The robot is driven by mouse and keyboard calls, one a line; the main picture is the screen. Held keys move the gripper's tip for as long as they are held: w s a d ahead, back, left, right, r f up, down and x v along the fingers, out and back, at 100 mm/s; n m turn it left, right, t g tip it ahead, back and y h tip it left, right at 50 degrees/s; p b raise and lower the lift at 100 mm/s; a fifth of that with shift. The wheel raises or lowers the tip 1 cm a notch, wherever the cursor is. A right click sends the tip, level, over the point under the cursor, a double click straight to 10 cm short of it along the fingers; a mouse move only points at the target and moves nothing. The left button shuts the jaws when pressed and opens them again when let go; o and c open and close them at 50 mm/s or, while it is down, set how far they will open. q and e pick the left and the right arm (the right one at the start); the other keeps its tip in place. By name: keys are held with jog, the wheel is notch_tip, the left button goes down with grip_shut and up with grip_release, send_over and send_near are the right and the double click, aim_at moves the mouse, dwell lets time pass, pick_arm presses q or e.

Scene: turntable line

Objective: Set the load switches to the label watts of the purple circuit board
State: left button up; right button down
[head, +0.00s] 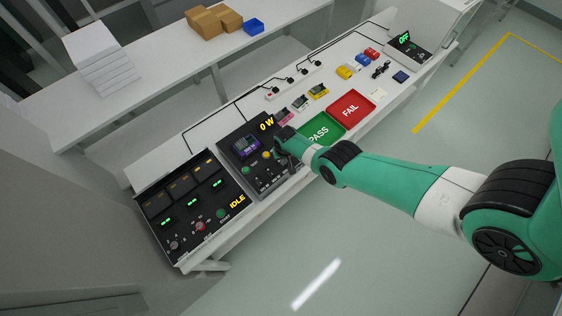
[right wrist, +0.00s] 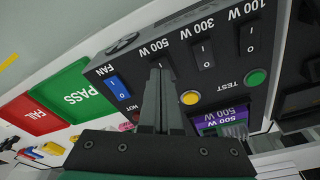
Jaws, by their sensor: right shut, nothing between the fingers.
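The purple circuit board (head: 244,146) sits on the black load tester (head: 258,185), whose display reads 0 W. In the right wrist view its purple label (right wrist: 232,113) reads 500 W. The tester's front there shows a 300 W switch (right wrist: 203,55), a 100 W switch (right wrist: 250,42) and a blue FAN switch (right wrist: 120,89). A 500 W label (right wrist: 154,47) shows too, its switch mostly hidden behind my fingers. My right gripper (head: 279,146) is shut and empty, its fingertips (right wrist: 158,70) at the 500 W switch; I cannot tell whether they touch. My left gripper is not in view.
A green TEST button (right wrist: 257,77) and a yellow knob (right wrist: 190,97) are beside the switches. Green PASS (head: 322,130) and red FAIL (head: 351,107) trays lie right of the tester. A black IDLE panel (head: 190,240) stands left. Several other boards lie behind the trays.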

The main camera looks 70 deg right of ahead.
aim_at(283, 166)
jog(key=shift+f+b, duration=0.85)
jog(key=shift+b, duration=0.05)
dwell(0.8)
notch_tip(283, 166, up, 7)
jog(key=p, duration=0.7)
dwell(0.4)
